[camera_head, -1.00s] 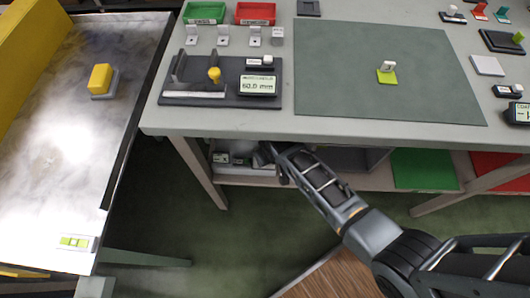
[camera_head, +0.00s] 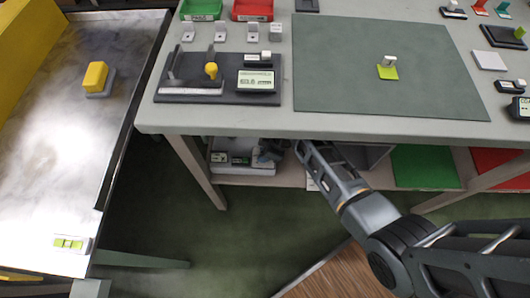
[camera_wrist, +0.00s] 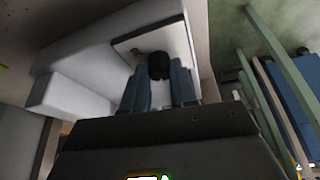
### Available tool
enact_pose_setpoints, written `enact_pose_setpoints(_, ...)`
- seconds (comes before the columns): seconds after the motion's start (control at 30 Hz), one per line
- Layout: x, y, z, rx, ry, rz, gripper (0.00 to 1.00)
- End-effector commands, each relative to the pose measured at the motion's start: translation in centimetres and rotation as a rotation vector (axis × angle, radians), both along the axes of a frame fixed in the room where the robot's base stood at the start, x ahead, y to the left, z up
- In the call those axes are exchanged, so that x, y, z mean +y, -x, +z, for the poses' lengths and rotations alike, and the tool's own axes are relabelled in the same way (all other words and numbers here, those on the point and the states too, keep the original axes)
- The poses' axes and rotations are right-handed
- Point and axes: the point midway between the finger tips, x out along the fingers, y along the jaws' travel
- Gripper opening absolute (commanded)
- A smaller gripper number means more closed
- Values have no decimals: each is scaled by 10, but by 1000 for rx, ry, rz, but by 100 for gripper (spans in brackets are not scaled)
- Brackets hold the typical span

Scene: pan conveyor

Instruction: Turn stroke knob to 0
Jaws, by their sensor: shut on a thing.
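In the wrist view a round black knob (camera_wrist: 159,66) shows between the two blue-grey fingers of my gripper (camera_wrist: 158,80). It stands against a light rectangular plate (camera_wrist: 122,47) on a pale grey box (camera_wrist: 75,80). The fingers are shut on the knob from both sides. No scale or marking on the knob is readable, so I cannot tell its setting. In the head view my forearm reaches under the front of the workbench, and the gripper is mostly hidden there among the shelf things.
The workbench (camera_head: 215,117) has its front edge above my arm. A white tray (camera_head: 243,170) with small devices stands on the shelf below, near a green panel (camera_head: 424,167). A gauge with a display (camera_head: 256,81) stands on top. At left lies a conveyor (camera_head: 40,150) with a yellow block (camera_head: 95,76).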

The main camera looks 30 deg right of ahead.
Motion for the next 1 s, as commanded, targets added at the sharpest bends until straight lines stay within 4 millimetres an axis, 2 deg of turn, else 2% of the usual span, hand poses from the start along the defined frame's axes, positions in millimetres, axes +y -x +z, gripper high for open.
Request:
enact_pose_setpoints(0.63, -1, 1, -1, 3, 1, 51, 0)
enact_pose_setpoints(0.67, -1, 1, -1, 3, 1, 51, 29)
enact_pose_setpoints(0.9, -1, 0, -1, 2, 1, 51, 52)
enact_pose_setpoints(1.0, -1, 0, 0, 1, 0, 51, 52)
